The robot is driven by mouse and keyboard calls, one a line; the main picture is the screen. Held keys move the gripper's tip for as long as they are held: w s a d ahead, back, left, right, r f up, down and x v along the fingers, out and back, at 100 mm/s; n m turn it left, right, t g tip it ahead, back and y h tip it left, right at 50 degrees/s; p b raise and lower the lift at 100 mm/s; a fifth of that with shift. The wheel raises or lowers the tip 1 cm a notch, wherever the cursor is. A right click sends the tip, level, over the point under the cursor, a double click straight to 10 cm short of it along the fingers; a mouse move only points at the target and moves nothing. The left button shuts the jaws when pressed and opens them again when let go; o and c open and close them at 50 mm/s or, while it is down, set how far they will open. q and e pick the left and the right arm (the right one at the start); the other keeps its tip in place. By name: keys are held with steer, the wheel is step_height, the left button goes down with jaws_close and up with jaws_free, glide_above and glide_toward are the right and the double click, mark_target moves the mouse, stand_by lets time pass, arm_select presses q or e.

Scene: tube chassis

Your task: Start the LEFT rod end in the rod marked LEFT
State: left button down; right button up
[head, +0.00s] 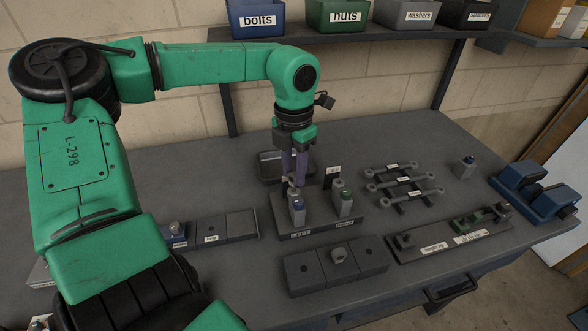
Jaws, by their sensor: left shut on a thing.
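My left gripper (295,178) reaches down from above, its fingers shut on a small grey rod end (292,187) that they partly hide. A dark stand (318,228) on the bench below holds two upright grey rods. Labels on the stand's front are too small to read surely. The held rod end is directly above the blue-collared rod; I cannot tell whether they touch. My right gripper is not in view.
A dark tray (262,178) lies behind the stand. Linked rods (400,190) lie on a rack to the right. A block with a central piece (338,268) sits in front, a long fixture (430,246) beside it. A blue vise (530,190) stands far right. The back left bench is clear.

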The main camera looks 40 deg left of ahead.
arm_select(q)
steer(key=shift+f, duration=0.35)
steer(key=c, duration=0.8)
jaws_free()
steer(key=shift+c, duration=0.2)
steer(key=o, duration=0.4)
steer(key=shift+a, duration=0.1)
